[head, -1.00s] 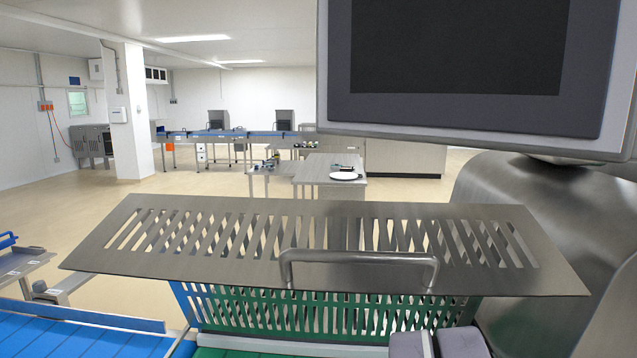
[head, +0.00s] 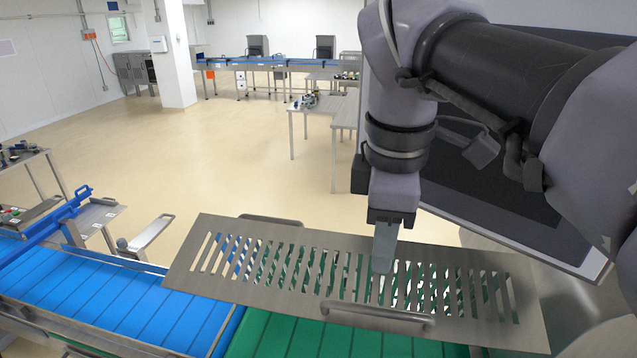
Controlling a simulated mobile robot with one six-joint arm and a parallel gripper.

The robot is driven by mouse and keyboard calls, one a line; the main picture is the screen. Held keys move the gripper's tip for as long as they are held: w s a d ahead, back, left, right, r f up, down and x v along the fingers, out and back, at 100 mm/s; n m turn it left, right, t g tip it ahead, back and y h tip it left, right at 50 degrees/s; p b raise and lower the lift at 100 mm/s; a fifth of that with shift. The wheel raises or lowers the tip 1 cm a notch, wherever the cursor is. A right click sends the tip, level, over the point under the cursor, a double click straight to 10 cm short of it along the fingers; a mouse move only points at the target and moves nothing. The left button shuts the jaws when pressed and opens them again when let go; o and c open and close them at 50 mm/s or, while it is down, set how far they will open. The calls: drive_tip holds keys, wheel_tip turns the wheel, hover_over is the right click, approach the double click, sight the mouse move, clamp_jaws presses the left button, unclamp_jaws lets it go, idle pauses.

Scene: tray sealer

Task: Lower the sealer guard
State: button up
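The sealer guard (head: 310,275) is a slotted grey metal plate in the head view. It is raised above the green belt (head: 285,335), which shows through its slots and below its near edge. A bar handle (head: 375,313) is on its near edge, and a second bar (head: 272,219) shows at its far edge.
A blue belt conveyor (head: 120,305) runs at the lower left, with a small side table (head: 95,215) beside it. A dark-screened panel (head: 480,180) stands behind my arm at right. Open floor (head: 200,160) lies beyond the guard, with worktables farther back.

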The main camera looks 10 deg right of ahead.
sight(371, 308)
drive_tip(key=f+b, duration=0.1)
drive_tip(key=f, duration=0.3)
drive_tip(key=w+f+b, duration=0.1)
drive_tip(key=f, duration=0.4)
drive_tip(key=f+b, duration=0.1)
drive_tip(key=f, duration=0.4)
drive_tip(key=shift+w+d+f, duration=0.2)
drive_tip(key=shift+w+f, duration=0.05)
drive_tip(key=shift+w, duration=0.15)
drive_tip(key=shift+c, duration=0.3)
clamp_jaws()
